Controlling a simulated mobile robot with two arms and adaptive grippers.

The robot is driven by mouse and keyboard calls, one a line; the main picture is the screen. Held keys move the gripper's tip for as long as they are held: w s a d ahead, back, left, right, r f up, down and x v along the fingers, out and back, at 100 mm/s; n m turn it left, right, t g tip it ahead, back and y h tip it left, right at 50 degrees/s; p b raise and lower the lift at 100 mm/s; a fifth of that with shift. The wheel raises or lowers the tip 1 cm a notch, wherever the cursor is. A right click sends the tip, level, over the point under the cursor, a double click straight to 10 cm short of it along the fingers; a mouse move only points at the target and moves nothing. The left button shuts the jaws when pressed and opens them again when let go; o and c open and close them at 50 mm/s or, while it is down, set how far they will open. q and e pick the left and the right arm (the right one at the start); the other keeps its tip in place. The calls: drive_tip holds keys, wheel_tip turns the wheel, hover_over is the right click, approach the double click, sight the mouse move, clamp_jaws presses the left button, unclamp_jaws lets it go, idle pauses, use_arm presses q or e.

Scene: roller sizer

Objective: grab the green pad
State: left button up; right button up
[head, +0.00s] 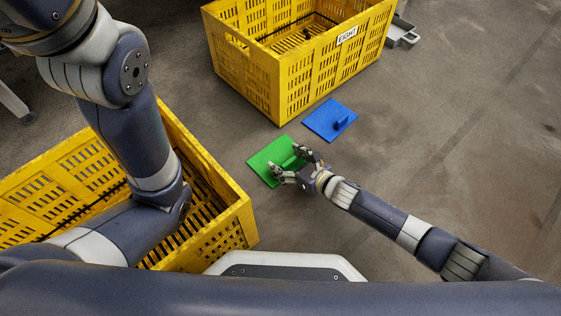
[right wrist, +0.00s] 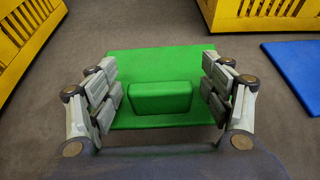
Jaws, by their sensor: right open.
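The green pad (head: 269,164) lies flat on the floor between the two yellow crates in the head view. In the right wrist view the green pad (right wrist: 160,63) fills the middle, with a raised green block-shaped handle (right wrist: 160,98) on it. My right gripper (head: 290,169) is open over the pad. In the right wrist view its fingers (right wrist: 160,92) stand to the left and right of the handle, with a gap on each side. My left arm comes in from the left in the head view, and its gripper is not visible.
A blue pad (head: 330,120) with a handle lies just beyond the green one. A yellow crate (head: 262,84) labelled EIGHT stands behind it. Another yellow crate (head: 226,229) stands at the left, partly behind my left arm. The floor at the right is clear.

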drive_tip(key=c, duration=1.3)
drive_tip(key=shift+r, duration=0.1)
